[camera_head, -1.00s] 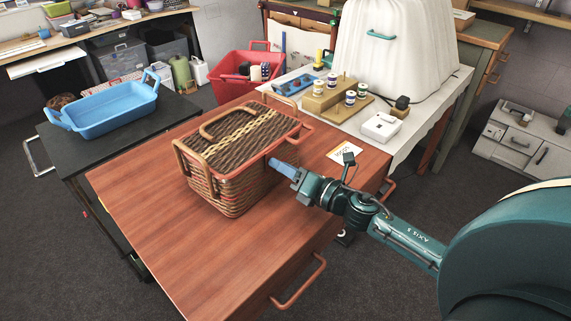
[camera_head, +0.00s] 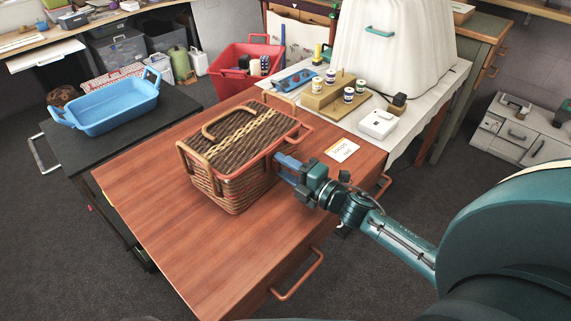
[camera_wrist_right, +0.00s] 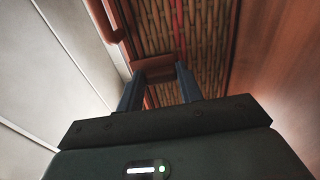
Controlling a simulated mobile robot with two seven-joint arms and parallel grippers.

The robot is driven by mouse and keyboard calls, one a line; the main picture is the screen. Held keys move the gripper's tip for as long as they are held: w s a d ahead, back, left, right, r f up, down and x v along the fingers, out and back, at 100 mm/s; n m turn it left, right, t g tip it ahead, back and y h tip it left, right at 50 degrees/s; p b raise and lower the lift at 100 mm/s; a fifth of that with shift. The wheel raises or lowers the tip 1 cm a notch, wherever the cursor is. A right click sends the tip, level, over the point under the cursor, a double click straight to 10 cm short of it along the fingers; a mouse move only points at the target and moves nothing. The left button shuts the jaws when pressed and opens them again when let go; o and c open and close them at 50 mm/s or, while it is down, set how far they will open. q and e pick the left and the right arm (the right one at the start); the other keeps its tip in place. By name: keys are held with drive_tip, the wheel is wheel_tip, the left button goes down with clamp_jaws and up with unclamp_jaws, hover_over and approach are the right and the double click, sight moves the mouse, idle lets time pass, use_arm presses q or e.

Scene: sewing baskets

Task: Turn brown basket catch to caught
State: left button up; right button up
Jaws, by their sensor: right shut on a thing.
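The brown woven basket (camera_head: 237,188) stands on the red-brown wooden table, its lid down. Its weave also shows in the right wrist view (camera_wrist_right: 205,45). My right gripper (camera_head: 281,162) is at the basket's right-hand side, fingers against the upper rim. In the right wrist view its two blue-grey fingers (camera_wrist_right: 158,82) are on either side of a brown catch (camera_wrist_right: 154,66) on the basket wall, and shut on it. The fingers partly hide the catch, and I cannot tell its exact angle. My left gripper is not in view.
A small card (camera_head: 342,149) lies on the table (camera_head: 190,255) near the right gripper. A blue tray (camera_head: 112,108) is on a black table at left. A white-clothed table with a spool rack (camera_head: 329,98) stands behind. The table front is clear.

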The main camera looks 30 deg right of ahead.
drive_tip(key=shift+m, duration=0.3)
drive_tip(key=o, duration=1)
drive_tip(key=shift+s, duration=0.1)
drive_tip(key=v, duration=1.3)
drive_tip(key=shift+b, duration=0.35)
